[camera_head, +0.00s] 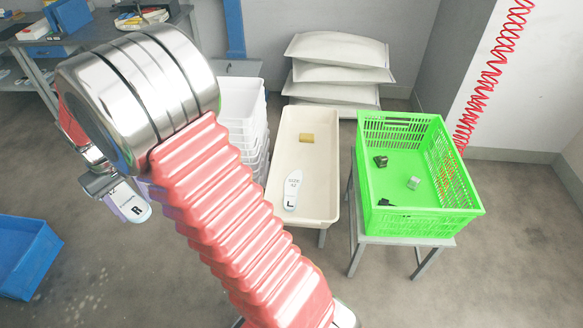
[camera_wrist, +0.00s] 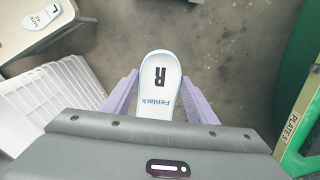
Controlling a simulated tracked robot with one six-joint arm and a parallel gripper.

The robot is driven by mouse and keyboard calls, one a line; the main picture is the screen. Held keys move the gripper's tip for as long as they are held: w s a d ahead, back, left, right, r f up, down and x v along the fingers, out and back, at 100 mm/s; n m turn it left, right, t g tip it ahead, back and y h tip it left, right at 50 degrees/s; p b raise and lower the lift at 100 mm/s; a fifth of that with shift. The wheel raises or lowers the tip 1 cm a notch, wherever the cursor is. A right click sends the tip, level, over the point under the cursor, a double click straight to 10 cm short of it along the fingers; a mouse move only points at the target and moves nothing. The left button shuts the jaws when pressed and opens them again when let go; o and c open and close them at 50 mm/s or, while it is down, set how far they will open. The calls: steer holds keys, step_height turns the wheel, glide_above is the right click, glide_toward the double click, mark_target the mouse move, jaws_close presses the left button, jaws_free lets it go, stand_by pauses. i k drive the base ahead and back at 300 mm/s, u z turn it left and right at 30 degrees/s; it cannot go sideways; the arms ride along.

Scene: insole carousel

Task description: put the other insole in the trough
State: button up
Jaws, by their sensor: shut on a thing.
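My gripper (camera_wrist: 160,103) is shut on a white insole marked R (camera_wrist: 160,80), seen between its purple fingers in the wrist view. In the head view the held R insole (camera_head: 131,206) hangs at the left below my wrist, clear of the floor and left of the trough. The cream trough (camera_head: 328,190) stands at the centre of the head view. A white insole marked L (camera_head: 292,188) lies inside it, towards its near end. In the wrist view the L insole (camera_wrist: 42,17) and a corner of the trough (camera_wrist: 68,31) show at the upper left.
A tan block (camera_head: 306,137) lies in the trough. White stacked crates (camera_head: 243,105) stand left of it. A green crate (camera_head: 420,222) with small items stands on a stand at right. A blue bin (camera_head: 22,258) is at lower left. A green-edged plate (camera_wrist: 297,125) is at right in the wrist view.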

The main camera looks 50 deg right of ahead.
mark_target(315, 191)
steer(key=z, duration=0.9)
steer(key=i, duration=1)
steer(key=z, duration=0.05)
